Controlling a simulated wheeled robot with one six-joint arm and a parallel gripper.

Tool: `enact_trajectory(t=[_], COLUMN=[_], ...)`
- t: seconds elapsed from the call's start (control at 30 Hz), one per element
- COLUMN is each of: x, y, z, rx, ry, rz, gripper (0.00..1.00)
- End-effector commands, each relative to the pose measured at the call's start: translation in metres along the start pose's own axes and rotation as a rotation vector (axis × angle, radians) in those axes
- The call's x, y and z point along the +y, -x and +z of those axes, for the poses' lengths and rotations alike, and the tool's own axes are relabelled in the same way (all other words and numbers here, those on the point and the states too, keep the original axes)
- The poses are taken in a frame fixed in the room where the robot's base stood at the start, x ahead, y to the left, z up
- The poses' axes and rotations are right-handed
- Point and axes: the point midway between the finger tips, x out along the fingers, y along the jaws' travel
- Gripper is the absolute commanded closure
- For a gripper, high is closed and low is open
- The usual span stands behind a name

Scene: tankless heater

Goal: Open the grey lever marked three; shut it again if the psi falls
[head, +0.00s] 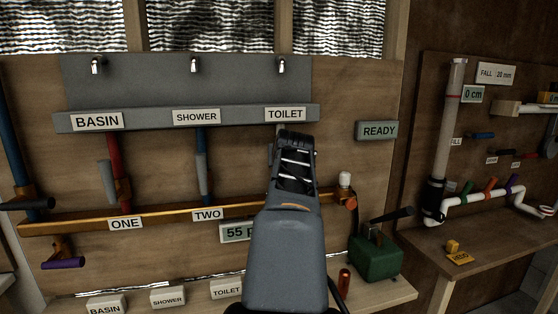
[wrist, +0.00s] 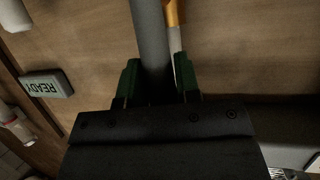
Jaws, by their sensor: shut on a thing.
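In the wrist view a grey lever (wrist: 150,35) runs between the green fingertips of my gripper (wrist: 157,80), which is shut on it. A brass-coloured part and a pale pipe (wrist: 175,38) show just right of the lever. In the head view my arm hides the third branch below the TOILET sign (head: 285,114), so its mark and the lever's angle are hidden. The psi display (head: 236,232) reads 55, with its right part covered by my arm.
Grey levers stand at branch ONE (head: 106,181) and branch TWO (head: 201,165). A brass manifold (head: 75,220) crosses the board. A READY display (head: 378,131) is on the right. A green box with a black handle (head: 375,256) stands on the bench, close to my arm's right.

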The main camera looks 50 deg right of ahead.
Motion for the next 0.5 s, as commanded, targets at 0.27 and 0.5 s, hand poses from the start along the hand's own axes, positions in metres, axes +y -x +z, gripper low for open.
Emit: enact_trajectory(t=[0.27,0.5], x=[0.0014,0.0007], y=[0.0005,0.0004], z=[-0.0008,-0.0005], rx=[0.005,0.004], ry=[0.013,0.015], rz=[0.007,0.006], gripper=[1.0,0.63])
